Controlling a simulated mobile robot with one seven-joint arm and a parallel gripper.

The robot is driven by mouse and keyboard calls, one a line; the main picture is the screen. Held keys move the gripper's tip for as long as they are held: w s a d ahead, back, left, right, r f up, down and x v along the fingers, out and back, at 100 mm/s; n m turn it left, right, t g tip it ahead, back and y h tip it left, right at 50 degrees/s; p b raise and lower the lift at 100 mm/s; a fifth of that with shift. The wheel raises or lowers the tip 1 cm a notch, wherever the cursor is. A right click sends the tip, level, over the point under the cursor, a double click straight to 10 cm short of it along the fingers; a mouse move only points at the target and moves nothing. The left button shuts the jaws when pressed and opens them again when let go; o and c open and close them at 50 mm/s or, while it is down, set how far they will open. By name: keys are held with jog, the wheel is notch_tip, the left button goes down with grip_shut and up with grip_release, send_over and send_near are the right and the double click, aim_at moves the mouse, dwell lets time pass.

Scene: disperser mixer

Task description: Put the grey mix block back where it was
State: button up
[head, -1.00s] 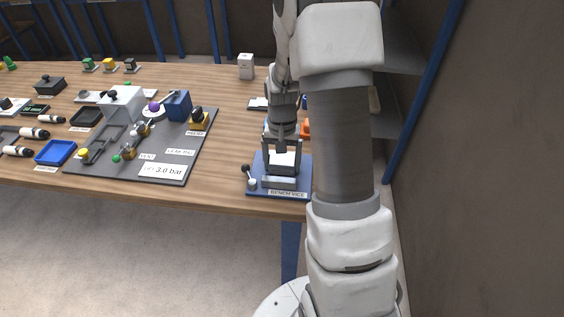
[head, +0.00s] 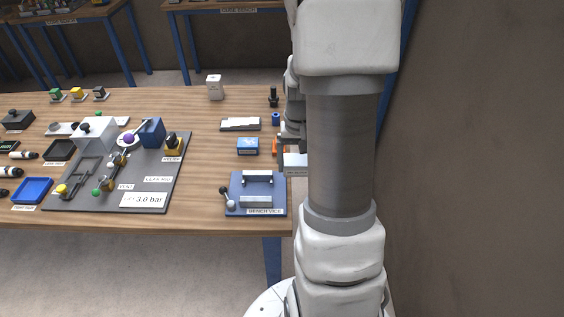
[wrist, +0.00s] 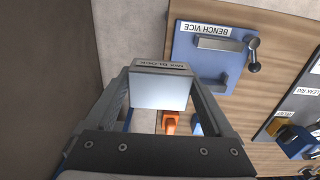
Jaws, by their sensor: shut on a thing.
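The grey mix block (wrist: 158,91) is held between both fingers of my gripper (wrist: 162,82) in the wrist view. It has a pale, flat face and a dark labelled edge, which appears upside down. In the head view the block (head: 295,162) shows as a pale patch beside my arm, partly hidden by it. My gripper is shut on it, to the right of the blue bench vice (head: 235,207). The vice (wrist: 191,58) has its jaws apart and nothing between them.
A blue box (head: 248,146), a pale stepped piece (head: 240,124) and an orange thing (wrist: 170,121) are near the vice. The grey pressure board (head: 150,180) with valves lies to the left. The table's right part is hidden behind my arm.

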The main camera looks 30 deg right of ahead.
jog(key=w+a+f+n, duration=0.2)
jog(key=w+a+n, duration=0.1)
jog(key=a, duration=0.7)
jog(key=w+a+f+n, duration=0.1)
jog(key=w+a+n, duration=0.2)
jog(key=a, duration=0.7)
jog(key=shift+w+a+f+n, duration=0.25)
jog(key=shift+w+f+n, duration=0.15)
jog(key=shift+w, duration=0.7)
jog(key=shift+a, duration=0.1)
